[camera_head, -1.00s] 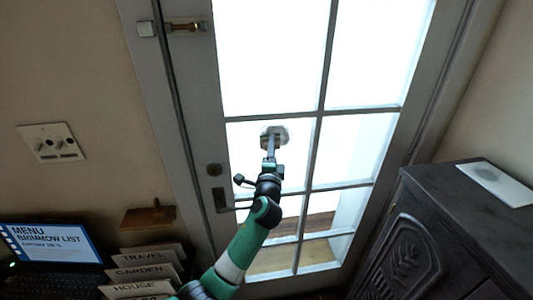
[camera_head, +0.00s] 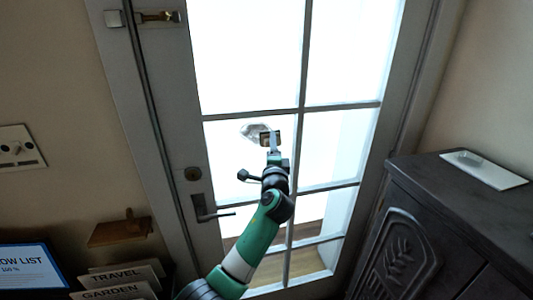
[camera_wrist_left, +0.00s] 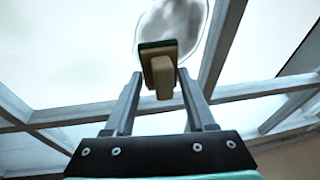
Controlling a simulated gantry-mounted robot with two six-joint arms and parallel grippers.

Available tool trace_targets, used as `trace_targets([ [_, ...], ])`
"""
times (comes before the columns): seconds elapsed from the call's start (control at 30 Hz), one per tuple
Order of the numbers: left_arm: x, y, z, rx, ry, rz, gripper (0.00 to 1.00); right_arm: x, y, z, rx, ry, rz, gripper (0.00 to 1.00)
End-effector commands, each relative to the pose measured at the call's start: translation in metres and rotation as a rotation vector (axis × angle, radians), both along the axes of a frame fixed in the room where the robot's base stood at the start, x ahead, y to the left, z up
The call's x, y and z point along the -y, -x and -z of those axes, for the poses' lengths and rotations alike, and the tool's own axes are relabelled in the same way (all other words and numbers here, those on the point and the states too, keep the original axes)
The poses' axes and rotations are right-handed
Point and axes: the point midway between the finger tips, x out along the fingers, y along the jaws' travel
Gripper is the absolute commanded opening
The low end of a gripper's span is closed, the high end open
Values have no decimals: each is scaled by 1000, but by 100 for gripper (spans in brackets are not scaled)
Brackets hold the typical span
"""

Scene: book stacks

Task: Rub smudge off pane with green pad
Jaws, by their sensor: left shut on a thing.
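A whitish-grey smudge (camera_head: 252,131) is on a pane (camera_head: 225,160) of the glazed door, in the middle-left pane. In the left wrist view the smudge (camera_wrist_left: 172,22) is a rounded grey patch with a dark outline. My left gripper (camera_head: 273,146) is shut on the pad (camera_head: 265,138), which shows a tan block. In the left wrist view the pad (camera_wrist_left: 160,66) has a dark green edge and a tan grip between the fingers. The pad is at the lower right edge of the smudge and overlaps it in view; I cannot tell whether it touches the glass. My right gripper is out of view.
The door handle (camera_head: 205,212) juts out left of my arm. A dark carved cabinet (camera_head: 450,215) with a white plate (camera_head: 484,169) on top stands right. At lower left are a screen (camera_head: 28,268), labelled books (camera_head: 118,282) and a small wooden shelf (camera_head: 120,231).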

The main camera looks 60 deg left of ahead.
Motion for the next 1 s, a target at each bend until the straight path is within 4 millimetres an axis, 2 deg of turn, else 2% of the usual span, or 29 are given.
trace_targets([
  [0.03, 2, -5, 5, 1, -1, 2, 12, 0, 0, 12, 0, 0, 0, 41],
  [0.1, 4, -10, 4, 1, 0, 1, 12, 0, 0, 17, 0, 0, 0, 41],
  [0.33, 6, -14, -1, 1, 1, -1, 12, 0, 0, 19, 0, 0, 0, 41],
  [0.57, 3, -15, -16, 0, 0, 0, 11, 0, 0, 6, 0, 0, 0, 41],
  [0.77, 2, -14, -17, 1, -1, -1, 11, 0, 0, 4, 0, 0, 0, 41],
  [1.0, -4, 4, -21, -2, 0, -4, 11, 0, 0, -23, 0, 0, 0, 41],
])
